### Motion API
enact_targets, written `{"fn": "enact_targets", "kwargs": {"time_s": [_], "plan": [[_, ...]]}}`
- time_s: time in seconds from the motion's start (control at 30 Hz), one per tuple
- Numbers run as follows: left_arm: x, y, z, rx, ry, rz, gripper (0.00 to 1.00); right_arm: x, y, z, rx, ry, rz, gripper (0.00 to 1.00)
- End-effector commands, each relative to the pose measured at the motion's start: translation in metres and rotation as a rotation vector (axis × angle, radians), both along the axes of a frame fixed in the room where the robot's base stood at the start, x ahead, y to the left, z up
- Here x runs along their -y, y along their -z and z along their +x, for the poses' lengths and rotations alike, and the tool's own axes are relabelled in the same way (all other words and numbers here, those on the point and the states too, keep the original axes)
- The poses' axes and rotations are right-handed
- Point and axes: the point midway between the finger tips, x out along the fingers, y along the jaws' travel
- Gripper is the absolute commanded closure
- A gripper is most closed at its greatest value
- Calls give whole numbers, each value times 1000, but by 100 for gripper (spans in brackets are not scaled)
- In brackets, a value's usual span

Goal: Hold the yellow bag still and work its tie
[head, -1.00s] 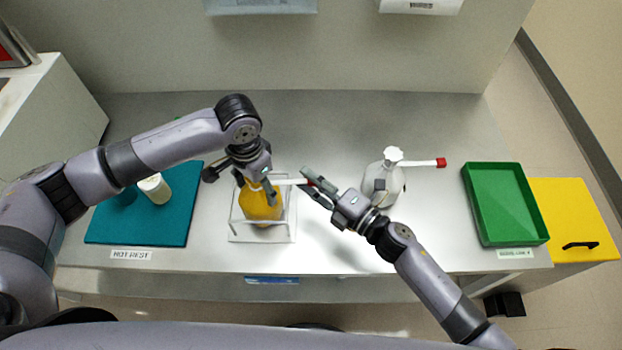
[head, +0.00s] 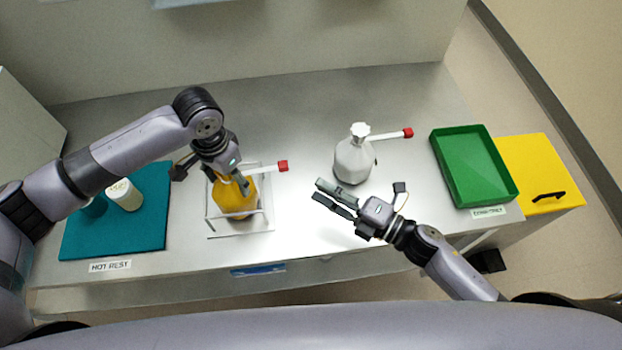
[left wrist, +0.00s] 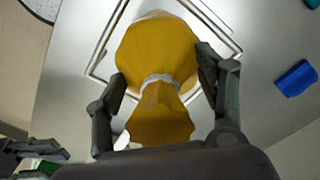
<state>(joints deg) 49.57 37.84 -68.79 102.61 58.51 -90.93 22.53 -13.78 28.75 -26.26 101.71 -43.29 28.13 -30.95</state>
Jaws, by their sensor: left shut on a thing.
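The yellow bag (head: 233,198) stands in a clear rack (head: 240,231) left of the bench's middle. A white tie wraps its neck, and a strip with a red end (head: 283,166) sticks out to the right. My left gripper (head: 243,185) is shut on the bag from above. In the left wrist view the bag (left wrist: 156,52) shows between the two fingers, its pale tie (left wrist: 158,80) around the narrowed neck. My right gripper (head: 334,194) is open and empty, right of the bag and apart from it.
A green tray (head: 474,198) is at the right, beside a yellow cabinet top (head: 538,185). A teal mat (head: 145,225) labelled HOT REST holds a white jar (head: 124,194) at the left.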

Motion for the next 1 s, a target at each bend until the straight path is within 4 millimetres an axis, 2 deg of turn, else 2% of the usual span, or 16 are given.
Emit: {"fn": "enact_targets", "kwargs": {"time_s": [0.03, 0.43, 0.47, 0.8, 1.0], "plan": [[0, 6, -5, -15, 2, 5, 77, 3, 1, -2, 1, 0, -1, 77], [0, 6, -5, -15, 2, 5, 77, 5, 0, -3, 1, 0, 1, 77], [0, 6, -5, -15, 2, 5, 35, 5, 0, -3, 1, 0, 1, 77], [0, 3, -3, -8, 2, 2, 12, 5, 0, -3, 1, 0, 1, 77], [0, 2, -2, -5, 1, 1, 12, 5, 0, -3, 1, 0, 1, 77]]}}
